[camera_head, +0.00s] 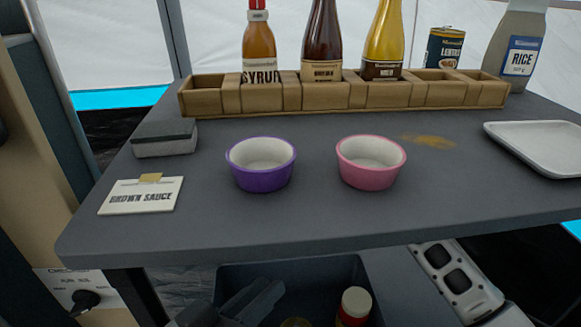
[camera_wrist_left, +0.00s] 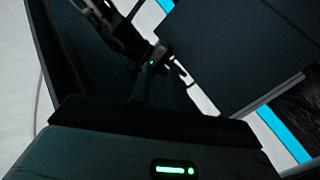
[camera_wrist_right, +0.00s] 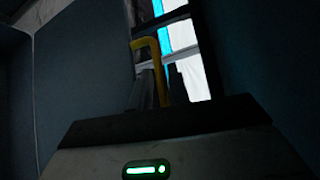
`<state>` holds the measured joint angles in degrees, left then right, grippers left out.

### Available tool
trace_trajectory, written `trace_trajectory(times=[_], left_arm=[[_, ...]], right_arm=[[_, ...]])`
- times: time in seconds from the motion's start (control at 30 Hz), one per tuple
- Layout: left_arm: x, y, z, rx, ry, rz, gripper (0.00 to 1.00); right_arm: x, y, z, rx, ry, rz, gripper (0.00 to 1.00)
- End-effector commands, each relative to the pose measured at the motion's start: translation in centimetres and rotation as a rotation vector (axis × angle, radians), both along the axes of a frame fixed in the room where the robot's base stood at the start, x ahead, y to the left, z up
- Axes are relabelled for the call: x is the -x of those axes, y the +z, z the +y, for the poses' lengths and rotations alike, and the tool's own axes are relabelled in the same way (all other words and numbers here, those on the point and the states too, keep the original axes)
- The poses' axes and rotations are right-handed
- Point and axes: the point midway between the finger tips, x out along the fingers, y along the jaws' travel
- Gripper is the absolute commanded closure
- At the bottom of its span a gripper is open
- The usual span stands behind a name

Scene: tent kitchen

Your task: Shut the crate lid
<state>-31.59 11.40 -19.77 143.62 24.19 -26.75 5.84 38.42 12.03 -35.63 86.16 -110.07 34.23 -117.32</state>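A dark crate (camera_head: 345,266) stands under the table edge, its inside showing from above. In it are a jar with a white cap and red body (camera_head: 354,305) and a brownish round thing (camera_head: 296,322). I cannot make out the lid for certain. My left gripper (camera_head: 268,291) shows at the crate's left part, two dark fingers with a gap between them and nothing seen held. Whether it touches the crate is unclear. My right gripper's fingers (camera_wrist_right: 161,90) show only darkly in the right wrist view, with a yellow hooked bar (camera_wrist_right: 150,43) at or beyond them.
The grey table (camera_head: 320,220) overhangs the crate. It bears a purple bowl (camera_head: 261,179), a pink bowl (camera_head: 370,177), a bottle rack (camera_head: 340,101), a white tray (camera_head: 540,145) and a Brown Sauce card (camera_head: 140,197). My pale arm link (camera_head: 452,275) is right of the crate.

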Motion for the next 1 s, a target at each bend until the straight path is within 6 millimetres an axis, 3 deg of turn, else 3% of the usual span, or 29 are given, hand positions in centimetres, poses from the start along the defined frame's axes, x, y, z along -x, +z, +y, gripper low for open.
trace_trajectory(times=[0.33,0.4,0.67,0.87,1.0], left_arm=[[0.0,0.1,0.0,0.008,-0.001,-0.001,0.82],[0.0,0.1,0.0,0.008,-0.001,-0.001,0.82],[0.0,0.0,0.0,0.007,0.000,-0.004,0.82],[-0.4,0.1,0.3,-0.008,0.017,-0.052,0.82],[-1.1,1.5,0.4,-0.020,0.022,-0.125,0.82]], right_arm=[[-0.3,-0.1,0.4,-0.001,0.000,0.001,0.82],[-0.3,-0.1,0.4,-0.001,0.000,0.001,1.00],[0.0,-0.1,0.4,-0.002,0.000,-0.007,1.00],[1.8,-0.4,0.0,-0.014,0.001,-0.067,1.00],[4.2,-0.5,-0.5,-0.024,0.001,-0.125,1.00]])
